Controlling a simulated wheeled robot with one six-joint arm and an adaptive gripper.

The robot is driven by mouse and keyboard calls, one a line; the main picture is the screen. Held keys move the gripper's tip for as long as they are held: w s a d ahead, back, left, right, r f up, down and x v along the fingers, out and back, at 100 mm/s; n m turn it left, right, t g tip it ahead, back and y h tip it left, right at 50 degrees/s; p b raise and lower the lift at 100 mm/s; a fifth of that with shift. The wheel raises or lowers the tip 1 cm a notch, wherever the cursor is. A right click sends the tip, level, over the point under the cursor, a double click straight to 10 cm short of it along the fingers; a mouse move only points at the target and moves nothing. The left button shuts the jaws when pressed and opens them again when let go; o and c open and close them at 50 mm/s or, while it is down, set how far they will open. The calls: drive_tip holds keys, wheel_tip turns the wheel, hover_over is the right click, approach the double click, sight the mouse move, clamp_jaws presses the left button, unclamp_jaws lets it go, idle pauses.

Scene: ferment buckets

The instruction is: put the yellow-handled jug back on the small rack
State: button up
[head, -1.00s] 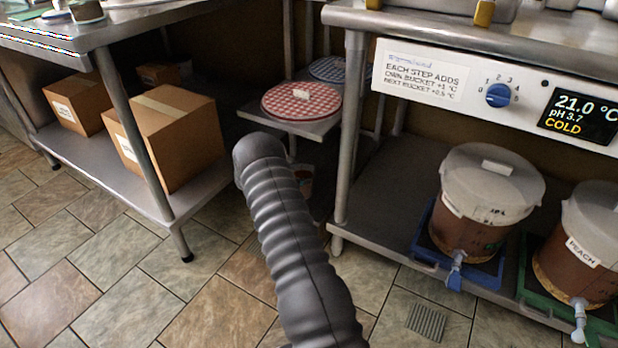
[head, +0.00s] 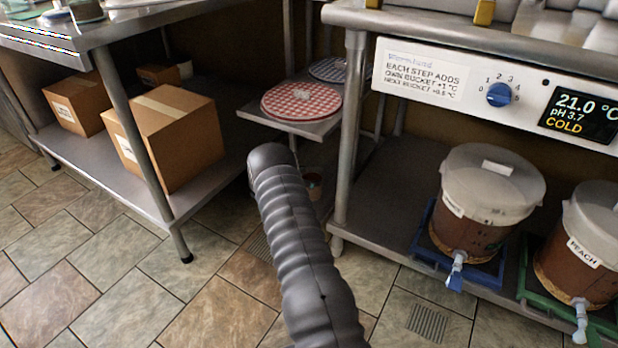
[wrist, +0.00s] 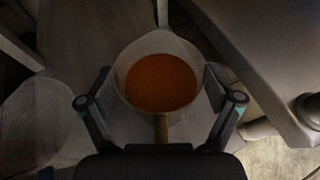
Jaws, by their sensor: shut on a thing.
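My gripper (wrist: 160,85) is shut on the jug (wrist: 122,72), a pale round vessel with orange-brown contents, seen from above in the wrist view. Its dull yellow handle (wrist: 161,128) points toward my gripper's palm. In the head view, a small part of what looks like the jug (head: 314,187) shows just right of my arm, which hides the gripper. The small metal rack (head: 318,128) stands between the two benches, with a red-checked disc and a blue-checked disc on top. The jug appears lower than this top; whether it touches anything I cannot tell.
The right bench leg (head: 346,150) stands close to the right of the jug. Two lidded buckets (head: 490,185) sit in blue and green trays on the right lower shelf. Cardboard boxes (head: 170,135) fill the left lower shelf. Tiled floor is open in front.

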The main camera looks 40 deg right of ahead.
drive_tip(key=shift+f, duration=0.1)
drive_tip(key=o, duration=1.5)
